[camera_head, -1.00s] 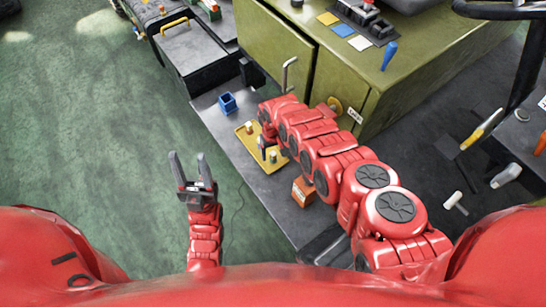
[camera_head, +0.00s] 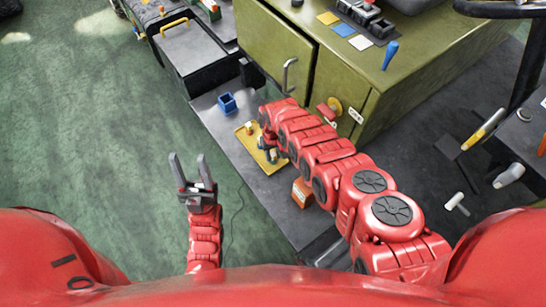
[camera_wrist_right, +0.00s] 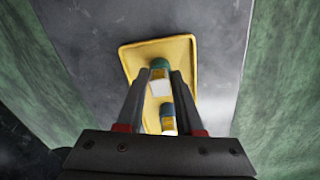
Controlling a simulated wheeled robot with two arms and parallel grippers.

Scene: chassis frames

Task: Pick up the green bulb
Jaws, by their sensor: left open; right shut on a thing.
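The yellow tray (camera_head: 250,150) lies on the grey surface; it also shows in the right wrist view (camera_wrist_right: 130,56). My right gripper (camera_wrist_right: 160,82) is over it, shut on the green bulb (camera_wrist_right: 160,66), which has a green top and a pale lower part between the fingertips. A second bulb (camera_wrist_right: 167,112), with a blue-green end and a yellow and white body, shows between the fingers nearer the palm. Whether the held bulb is clear of the tray I cannot tell. My left gripper (camera_head: 187,160) is open and empty above the green floor.
A blue open box (camera_head: 228,103) stands beyond the tray. An orange box (camera_head: 302,192) stands beside my right arm. The olive cabinet (camera_head: 330,75) with a handle is behind the arm. A black case (camera_head: 198,55) is at the back left.

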